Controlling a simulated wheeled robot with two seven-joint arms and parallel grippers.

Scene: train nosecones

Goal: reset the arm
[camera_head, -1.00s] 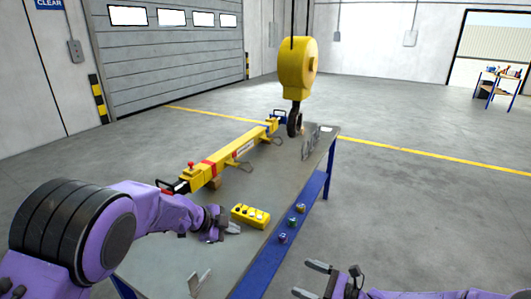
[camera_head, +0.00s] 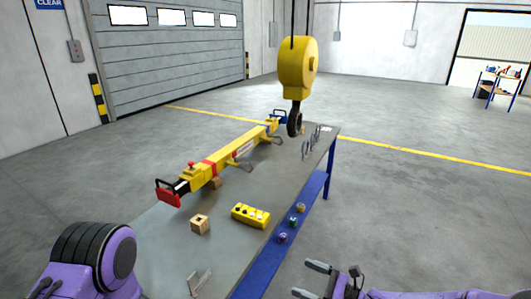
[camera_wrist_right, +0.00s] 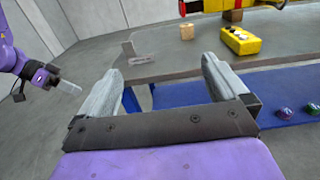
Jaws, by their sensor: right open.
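My right gripper (camera_head: 310,280) is at the bottom of the head view, right of the table and clear of it. Its two grey fingers are apart with nothing between them, as the right wrist view (camera_wrist_right: 168,85) also shows. My left arm is folded low at the left of the head view, with its gripper out of that frame. A purple gripper, my left one (camera_wrist_right: 68,86), shows at the left of the right wrist view, off the table; its finger gap cannot be made out.
The grey table (camera_head: 232,208) carries a yellow lifting beam (camera_head: 225,159), a yellow control box (camera_head: 250,215), a wooden block (camera_head: 200,224), metal shackles (camera_head: 312,142) and a grey bracket (camera_head: 200,283). A yellow hoist hook (camera_head: 297,68) hangs above. Small coloured items line the blue lower shelf (camera_head: 268,262).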

